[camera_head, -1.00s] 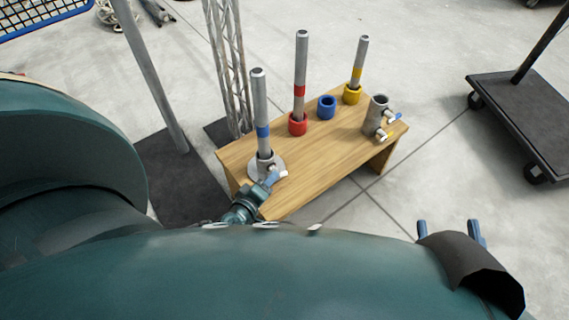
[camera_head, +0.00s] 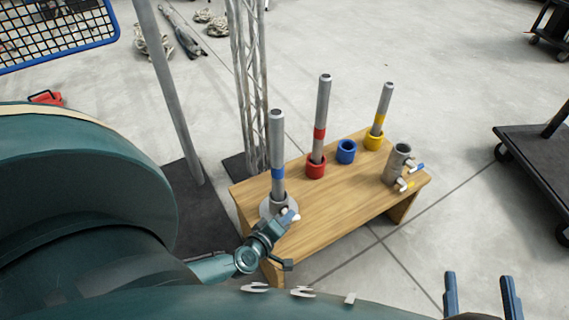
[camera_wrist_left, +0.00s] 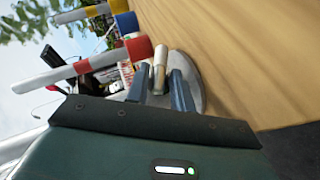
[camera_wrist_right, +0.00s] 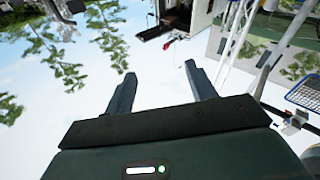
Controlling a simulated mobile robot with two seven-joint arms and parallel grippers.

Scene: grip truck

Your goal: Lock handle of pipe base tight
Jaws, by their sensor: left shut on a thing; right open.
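A grey pipe base (camera_head: 267,209) with a round flange stands at the near left end of the wooden table. A grey pipe with a blue band (camera_head: 278,150) stands upright in it. My left gripper (camera_head: 290,214) is at the near side of this base, shut on its small handle. In the left wrist view, the pale handle (camera_wrist_left: 160,65) lies between the fingers of the left gripper (camera_wrist_left: 158,75), in front of the round flange (camera_wrist_left: 196,75). How far the handle is turned cannot be told. My right gripper (camera_head: 480,285) is open and empty, away from the table.
The wooden table (camera_head: 330,225) also carries a red holder (camera_head: 316,168) and a yellow holder (camera_head: 373,141) with pipes, an empty blue ring (camera_head: 346,152) and a second grey base (camera_head: 396,165) with handles. A truss (camera_head: 248,80) stands behind. A dark cart (camera_head: 535,160) is at right.

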